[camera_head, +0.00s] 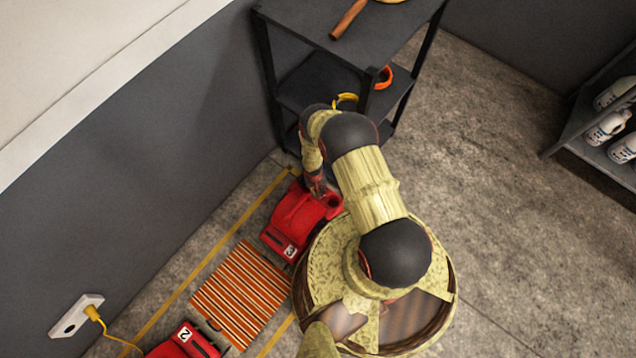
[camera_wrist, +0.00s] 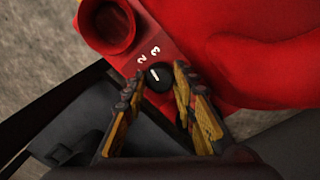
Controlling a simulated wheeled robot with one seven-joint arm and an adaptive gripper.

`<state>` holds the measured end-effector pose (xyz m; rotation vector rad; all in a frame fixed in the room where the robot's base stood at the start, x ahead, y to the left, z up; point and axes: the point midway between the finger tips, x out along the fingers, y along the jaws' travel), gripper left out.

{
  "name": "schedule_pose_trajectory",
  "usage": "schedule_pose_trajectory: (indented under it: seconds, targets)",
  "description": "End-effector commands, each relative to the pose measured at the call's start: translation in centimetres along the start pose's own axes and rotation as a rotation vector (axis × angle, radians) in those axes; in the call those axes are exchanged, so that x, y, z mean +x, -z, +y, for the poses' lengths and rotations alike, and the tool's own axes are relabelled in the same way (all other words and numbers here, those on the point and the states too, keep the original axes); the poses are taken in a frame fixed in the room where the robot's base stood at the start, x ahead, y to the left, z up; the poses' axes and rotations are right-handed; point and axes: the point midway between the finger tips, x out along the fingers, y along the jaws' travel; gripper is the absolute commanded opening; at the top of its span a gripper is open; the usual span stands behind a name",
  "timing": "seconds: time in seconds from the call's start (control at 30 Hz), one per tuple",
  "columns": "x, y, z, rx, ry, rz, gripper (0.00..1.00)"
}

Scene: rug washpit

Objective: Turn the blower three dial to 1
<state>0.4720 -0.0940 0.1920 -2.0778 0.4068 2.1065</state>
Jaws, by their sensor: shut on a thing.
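Blower three (camera_head: 296,220) is a red machine on the floor by the wall, with a white label on its near end. It fills much of the wrist view (camera_wrist: 235,45). Its small round black dial (camera_wrist: 158,83) has a white pointer line and sits between my fingertips. White numerals 2 and 3 show beside the dial; I cannot see a 1. My gripper (camera_wrist: 158,76) is shut on the dial, one finger on each side. In the head view, my gripper (camera_head: 318,188) is at the blower's far end, and the dial is hidden there.
A striped rug piece (camera_head: 241,295) lies between blower three and another red blower (camera_head: 182,343) labelled 2. A black shelf (camera_head: 345,45) stands just beyond blower three. A wall outlet (camera_head: 76,315) has a yellow cord. Open floor (camera_head: 500,200) lies to the right.

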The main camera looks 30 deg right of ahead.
Motion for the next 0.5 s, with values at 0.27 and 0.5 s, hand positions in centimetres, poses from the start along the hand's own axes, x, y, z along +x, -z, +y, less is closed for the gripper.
schedule_pose_trajectory:
  seconds: [0.27, 0.5]
  targets:
    - [0.02, -0.02, -0.06, -0.261, 0.000, 0.024, 0.02]
    - [0.04, -0.09, -0.05, -0.489, 0.000, 0.042, 0.02]
